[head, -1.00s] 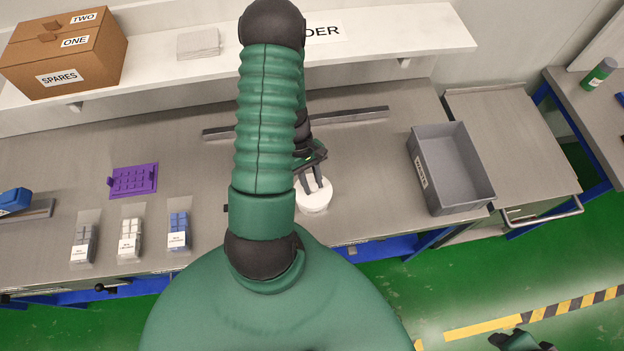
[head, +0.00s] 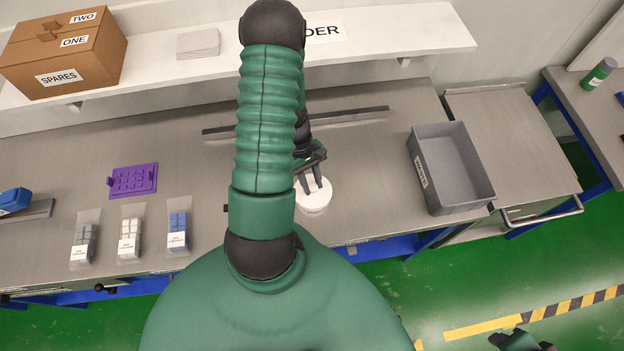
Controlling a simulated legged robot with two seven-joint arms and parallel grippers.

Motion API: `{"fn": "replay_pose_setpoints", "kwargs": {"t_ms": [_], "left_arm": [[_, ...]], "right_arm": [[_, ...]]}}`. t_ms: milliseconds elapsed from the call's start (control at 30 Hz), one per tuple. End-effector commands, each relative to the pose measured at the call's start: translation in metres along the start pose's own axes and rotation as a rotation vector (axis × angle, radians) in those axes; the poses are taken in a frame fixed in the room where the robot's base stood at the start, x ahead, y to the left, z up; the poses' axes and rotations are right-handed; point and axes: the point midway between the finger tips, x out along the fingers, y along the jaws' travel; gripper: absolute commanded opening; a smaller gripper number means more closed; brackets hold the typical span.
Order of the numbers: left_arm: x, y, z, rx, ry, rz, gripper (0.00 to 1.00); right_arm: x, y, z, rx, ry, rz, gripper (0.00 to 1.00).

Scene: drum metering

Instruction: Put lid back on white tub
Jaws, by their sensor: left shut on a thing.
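The white tub (head: 316,206) stands on the steel bench, right of my raised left arm. A round white top surface shows on it; I cannot tell the lid apart from the tub here. My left gripper (head: 314,188) points down at the tub's top, its dark fingers close together over the white surface. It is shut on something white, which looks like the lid. The arm hides part of the tub's left side. A dark part at the bottom right edge looks like my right gripper (head: 522,341), cut off by the frame and away from the bench.
A grey bin (head: 484,190) stands right of the tub. A purple rack (head: 133,180) and several bagged blocks (head: 130,236) lie to the left. A metal rail (head: 350,116) lies behind. A shelf above holds a cardboard box (head: 65,52). Bench between tub and bin is clear.

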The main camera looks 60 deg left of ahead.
Motion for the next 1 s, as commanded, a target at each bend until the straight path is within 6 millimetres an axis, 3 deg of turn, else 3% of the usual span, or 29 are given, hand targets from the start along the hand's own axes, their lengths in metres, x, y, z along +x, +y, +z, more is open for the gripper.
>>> {"fn": "replay_pose_setpoints", "kwargs": {"t_ms": [167,200,367,600,767,1000], "left_arm": [[0.0,0.0001,-0.0001,0.0,0.0,0.0,0.0],[-0.0001,0.0001,-0.0001,0.0,0.0,0.0,0.3],[0.0,0.0001,-0.0001,0.0,0.0,0.0,0.51],[0.0,0.0001,-0.0001,0.0,0.0,0.0,0.53],[0.0001,0.0001,-0.0002,0.0,0.0,0.0,0.74],[0.0,0.0001,-0.0001,0.0,0.0,0.0,0.75]], "right_arm": [[0.0001,0.0,0.0,0.0,0.0,0.0,0.48],[0.0001,0.0,0.0,0.0,0.0,0.0,0.48],[0.0001,0.0,0.0,0.0,0.0,0.0,0.48],[0.0001,0.0,0.0,0.0,0.0,0.0,0.48],[0.0001,0.0,0.0,0.0,0.0,0.0,0.48],[0.0001,0.0,0.0,0.0,0.0,0.0,0.48]]}}
